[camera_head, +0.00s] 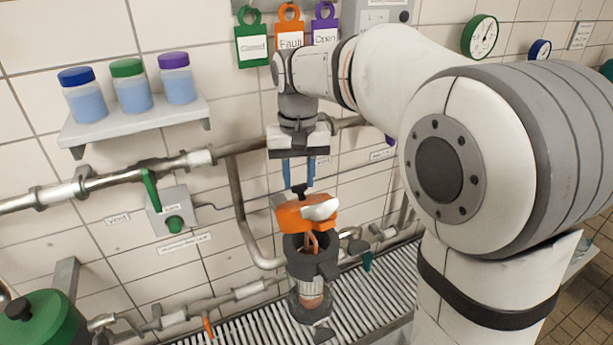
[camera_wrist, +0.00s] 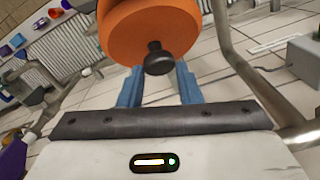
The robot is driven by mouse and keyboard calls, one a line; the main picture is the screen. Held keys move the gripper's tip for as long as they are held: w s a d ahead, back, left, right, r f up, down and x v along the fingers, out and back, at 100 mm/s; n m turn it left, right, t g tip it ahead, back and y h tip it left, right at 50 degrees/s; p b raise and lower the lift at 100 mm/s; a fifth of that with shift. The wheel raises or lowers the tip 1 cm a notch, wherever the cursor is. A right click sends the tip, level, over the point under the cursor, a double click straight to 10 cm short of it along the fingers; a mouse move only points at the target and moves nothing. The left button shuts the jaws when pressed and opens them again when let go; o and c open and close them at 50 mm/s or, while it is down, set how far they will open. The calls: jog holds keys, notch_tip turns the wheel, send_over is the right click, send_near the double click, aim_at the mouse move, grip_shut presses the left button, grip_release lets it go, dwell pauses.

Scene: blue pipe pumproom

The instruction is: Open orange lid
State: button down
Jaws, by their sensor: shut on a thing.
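The orange lid (camera_head: 292,217) shows in the head view, tilted over a dark grey round vessel (camera_head: 298,272). A gap with copper-coloured parts shows between the lid and the vessel's rim, so the lid's near side stands clear of it. A black knob (camera_head: 299,190) tops the lid. My gripper (camera_head: 298,184) points down from above, its blue fingers on either side of the knob, shut on the lid. In the wrist view, the orange lid (camera_wrist: 150,28) and its black knob (camera_wrist: 158,60) are large at the fingers (camera_wrist: 158,82).
Pipes (camera_head: 241,205) run along the tiled wall behind the vessel. A switch box (camera_head: 170,212) with a green lever is left of it. A shelf (camera_head: 135,123) holds several jars. A slatted grate (camera_head: 350,310) lies below. A green-lidded pot (camera_head: 42,320) stands lower left.

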jog(key=shift+w+a+f, duration=0.25)
jog(key=shift+w+f, duration=0.05)
jog(key=shift+w, duration=0.1)
jog(key=shift+f, duration=0.1)
jog(key=c, duration=1.5)
grip_release()
jog(key=o, duration=0.3)
jog(key=shift+w+a+f, duration=0.15)
jog(key=shift+w+a, duration=0.15)
jog(key=shift+w, duration=0.1)
jog(key=shift+o, duration=0.6)
jog(key=shift+s+d+r, duration=0.2)
jog(key=shift+r, duration=0.05)
jog(key=shift+w+r, duration=0.15)
jog(key=shift+r, duration=0.3)
notch_tip(320, 180, up, 7)
jog(key=shift+b, duration=0.4)
